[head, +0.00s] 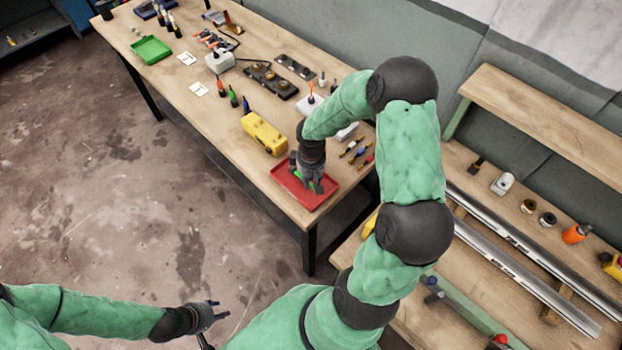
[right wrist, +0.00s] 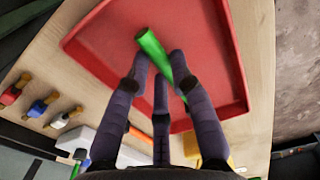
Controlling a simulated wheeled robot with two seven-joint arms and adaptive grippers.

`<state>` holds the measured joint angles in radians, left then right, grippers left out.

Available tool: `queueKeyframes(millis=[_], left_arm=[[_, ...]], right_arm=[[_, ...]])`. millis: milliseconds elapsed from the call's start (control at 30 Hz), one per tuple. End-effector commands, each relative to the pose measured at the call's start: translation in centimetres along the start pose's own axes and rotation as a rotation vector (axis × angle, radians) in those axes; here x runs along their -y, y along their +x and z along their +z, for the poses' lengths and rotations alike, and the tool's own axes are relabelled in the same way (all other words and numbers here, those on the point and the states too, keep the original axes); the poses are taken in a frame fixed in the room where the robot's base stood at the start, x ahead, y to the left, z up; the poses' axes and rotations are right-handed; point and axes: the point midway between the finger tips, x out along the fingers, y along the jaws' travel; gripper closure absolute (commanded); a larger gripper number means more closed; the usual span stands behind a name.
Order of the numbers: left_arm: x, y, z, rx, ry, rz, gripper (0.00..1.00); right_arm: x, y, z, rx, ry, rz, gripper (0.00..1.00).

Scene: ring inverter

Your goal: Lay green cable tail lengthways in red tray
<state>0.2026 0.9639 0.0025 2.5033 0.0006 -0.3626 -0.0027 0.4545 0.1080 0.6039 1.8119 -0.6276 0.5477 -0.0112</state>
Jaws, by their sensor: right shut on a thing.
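The red tray (head: 287,190) lies at the near right corner of the long table; it fills much of the right wrist view (right wrist: 95,48). The green cable tail (right wrist: 150,44) is a short, thick green piece between my right gripper's fingers, over the tray. My right gripper (head: 312,187) points down over the tray and is shut on the tail, its fingers also showing in the right wrist view (right wrist: 160,64). I cannot tell whether the tail touches the tray floor. My left gripper (head: 212,314) is low over the floor, away from the table, with its fingers apart and empty.
A yellow case (head: 262,134) stands beside the tray on the table. Several small coloured-handled tools (head: 357,150) lie to the tray's right. A green tray (head: 151,49) is at the far left. A second bench with metal rails (head: 520,262) stands at the right.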

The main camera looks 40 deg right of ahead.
Motion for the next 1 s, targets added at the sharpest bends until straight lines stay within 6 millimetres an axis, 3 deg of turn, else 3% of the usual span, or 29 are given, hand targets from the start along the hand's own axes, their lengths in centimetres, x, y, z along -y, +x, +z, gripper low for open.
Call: queueKeyframes(millis=[367,400,467,500,833,1000], left_arm=[[0.1,0.3,0.0,0.0,0.0,0.0,0.6],[0.1,0.3,0.0,0.0,0.0,0.0,0.6],[0.1,0.4,0.0,0.0,0.0,0.0,0.6],[0.1,0.4,0.0,0.0,0.0,0.0,0.6],[0.1,0.4,0.0,-0.001,0.0,0.0,0.6],[0.1,0.4,0.0,0.0,0.0,0.0,0.6]], right_arm=[[0.0,0.4,0.0,-0.001,0.001,0.0,1.0],[0.0,0.4,0.0,-0.001,0.001,0.0,0.68],[0.0,0.4,0.0,-0.001,0.001,0.0,0.51],[0.0,0.4,0.0,-0.001,0.001,0.0,0.49],[0.0,0.3,0.0,-0.001,0.001,0.0,0.49],[-0.1,-1.3,-0.1,-0.003,0.002,0.003,0.49]])
